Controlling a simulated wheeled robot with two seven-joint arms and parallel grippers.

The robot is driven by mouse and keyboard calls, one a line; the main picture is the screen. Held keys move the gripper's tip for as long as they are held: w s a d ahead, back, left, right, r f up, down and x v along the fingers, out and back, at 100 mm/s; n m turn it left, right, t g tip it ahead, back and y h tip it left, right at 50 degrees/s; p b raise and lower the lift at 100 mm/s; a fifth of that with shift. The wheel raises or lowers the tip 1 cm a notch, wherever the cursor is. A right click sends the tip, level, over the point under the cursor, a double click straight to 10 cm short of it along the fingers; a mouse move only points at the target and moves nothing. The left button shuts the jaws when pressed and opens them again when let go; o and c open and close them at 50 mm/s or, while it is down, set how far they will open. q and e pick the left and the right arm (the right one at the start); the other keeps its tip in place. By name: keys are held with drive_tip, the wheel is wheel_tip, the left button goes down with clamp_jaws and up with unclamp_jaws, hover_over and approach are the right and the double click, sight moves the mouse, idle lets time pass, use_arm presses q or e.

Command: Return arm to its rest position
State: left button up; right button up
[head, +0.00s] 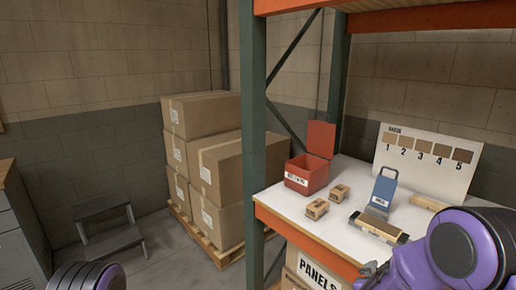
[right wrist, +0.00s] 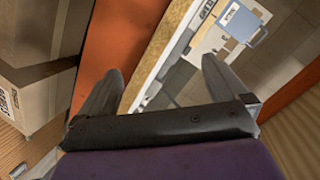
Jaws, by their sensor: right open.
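My right arm (head: 465,250) comes in at the lower right of the head view, with its gripper (head: 371,269) low in front of the shelf's front edge. In the right wrist view, the right gripper (right wrist: 158,88) has its two dark fingers spread wide, with nothing held between them. The white shelf top (head: 325,222) lies beyond the gripper. Only a purple part of my left arm (head: 88,276) shows at the bottom left; the left gripper is out of view.
A green upright (head: 253,140) and stacked cartons (head: 205,115) stand left. A PANELS box (head: 315,270) is below.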

drive_tip(key=s+a+f+n+g+y, duration=0.1)
drive_tip(key=s+f+n+y, duration=0.2)
drive_tip(key=s+f+n, duration=0.3)
drive_tip(key=s+a+f+n+g+y, duration=0.2)
drive_tip(key=s+f+n, duration=0.1)
drive_tip(key=s+f, duration=0.6)
drive_tip(key=s+f+n+g, duration=0.1)
drive_tip(key=s+f, duration=0.1)
drive_tip(key=s, duration=0.4)
drive_tip(key=s+f+n+g+y+b, duration=0.1)
drive_tip(key=s+f+g, duration=0.1)
drive_tip(key=s, duration=0.5)
drive_tip(key=s+f+n+g, duration=0.1)
drive_tip(key=s+f, duration=0.3)
drive_tip(key=s, duration=0.2)
drive_tip(key=shift+s+b, duration=0.2)
drive_tip(key=shift+b, duration=0.2)
drive_tip(key=shift+d, duration=0.15)
